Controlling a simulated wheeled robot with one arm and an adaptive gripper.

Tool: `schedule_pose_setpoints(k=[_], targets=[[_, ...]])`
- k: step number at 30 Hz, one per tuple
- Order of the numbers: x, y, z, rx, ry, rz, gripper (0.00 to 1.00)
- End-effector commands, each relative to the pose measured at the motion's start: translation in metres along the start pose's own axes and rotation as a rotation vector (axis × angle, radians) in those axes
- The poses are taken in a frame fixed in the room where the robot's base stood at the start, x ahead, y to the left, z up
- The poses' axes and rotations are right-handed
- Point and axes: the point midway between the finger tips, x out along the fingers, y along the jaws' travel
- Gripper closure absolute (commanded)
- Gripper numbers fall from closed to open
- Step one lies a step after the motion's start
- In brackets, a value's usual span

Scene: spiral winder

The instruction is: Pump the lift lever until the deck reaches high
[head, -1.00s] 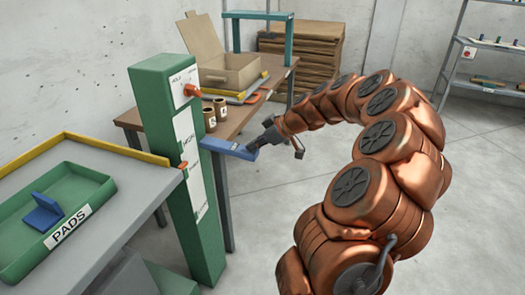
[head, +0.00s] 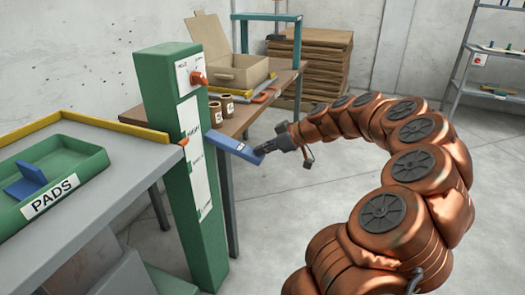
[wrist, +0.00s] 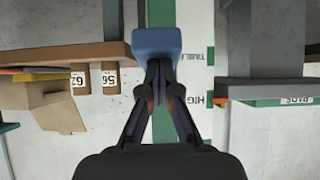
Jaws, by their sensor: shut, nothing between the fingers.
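The blue lift lever (head: 232,146) sticks out from the green post (head: 160,90) and slopes down toward its free end. My gripper (head: 262,152) is shut and empty at that free end. In the wrist view, which is upside down, my shut fingertips (wrist: 159,68) appear to touch the lever's end (wrist: 157,41). The grey deck (head: 95,170) stands left of the post, with a yellow back rail (head: 115,127). Its orange pointer (head: 184,141) is about level with the HIGH mark (head: 193,137) on the white scale, also in the wrist view (wrist: 220,100).
An orange knob (head: 198,78) sits high on the post. A green PADS tray (head: 85,168) with a blue pad (head: 27,180) rests on the deck. The floor right of the post is open.

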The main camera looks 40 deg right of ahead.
Motion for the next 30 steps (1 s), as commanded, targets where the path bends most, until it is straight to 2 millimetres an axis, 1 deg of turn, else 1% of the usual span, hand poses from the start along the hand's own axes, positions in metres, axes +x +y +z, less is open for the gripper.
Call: schedule_pose_setpoints(k=[1, 9, 14, 17, 23, 24, 30], targets=[[0.006, -0.002, 0.009, 0.0, -0.017, -0.011, 1.0], [0.008, -0.003, 0.011, 0.002, -0.019, -0.016, 1.0], [0.006, -0.003, 0.009, 0.002, -0.018, -0.016, 1.0], [-0.001, -0.003, 0.002, 0.001, -0.016, -0.013, 1.0], [-0.028, -0.002, -0.026, -0.003, -0.002, -0.003, 1.0], [-0.039, 0.001, -0.026, 0.0, 0.0, 0.002, 1.0], [-0.079, 0.001, -0.023, 0.0, 0.001, 0.002, 1.0]])
